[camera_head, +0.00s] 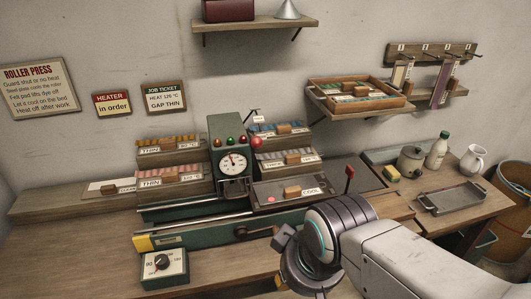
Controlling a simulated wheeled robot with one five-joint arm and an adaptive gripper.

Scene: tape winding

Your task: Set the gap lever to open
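The roller press (230,150) is a dark green machine on the bench, with a round white dial (232,163) and coloured lamps on its front. A thin black lever (251,117) with a small white tag stands at its upper right, and a red ball (257,143) sits below it. A separate red-topped lever (350,173) stands upright at the right of the bed. No readable label shows which is the gap lever or its setting. My gripper (298,268) is low in front of the press, apart from these levers. My wrist hides part of it, and its fingers are unclear.
A control box with a black knob (162,262) sits at the front left. Sample racks (170,143) flank the press. A grey tray (452,198), a bottle (437,151) and a white jug (473,161) stand at right. The job ticket (163,97) reads "GAP THIN".

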